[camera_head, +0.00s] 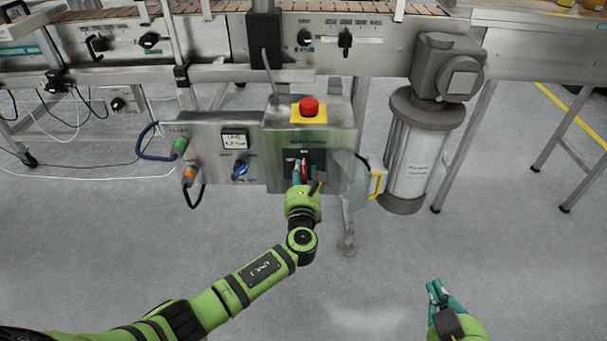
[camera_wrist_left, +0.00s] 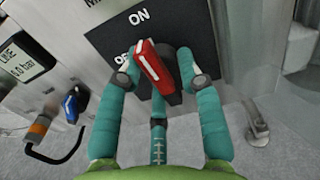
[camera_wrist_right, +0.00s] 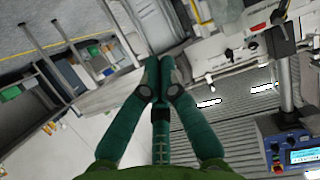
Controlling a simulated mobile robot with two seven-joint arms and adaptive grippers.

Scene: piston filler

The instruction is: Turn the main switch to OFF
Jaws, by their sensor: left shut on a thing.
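The main switch has a red handle (camera_wrist_left: 152,68) with a white stripe, on a black plate (camera_wrist_left: 190,30) marked ON at the top and OFF at the left, partly hidden by the handle. The stripe points up and tilts left, between the two words. It also shows small in the head view (camera_head: 304,171). My left gripper (camera_wrist_left: 160,78) is shut on the handle, one finger at each side; it also shows in the head view (camera_head: 304,180). My right gripper (camera_wrist_right: 161,75) is shut and empty, low at the right in the head view (camera_head: 437,288).
A red emergency button (camera_head: 308,107) on yellow sits on top of the switch box. A pressure display (camera_head: 234,139) and a blue valve handle (camera_head: 240,169) are to its left. A clear cover (camera_head: 349,180) stands at its right, near a motor cylinder (camera_head: 414,150). The floor in front is open.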

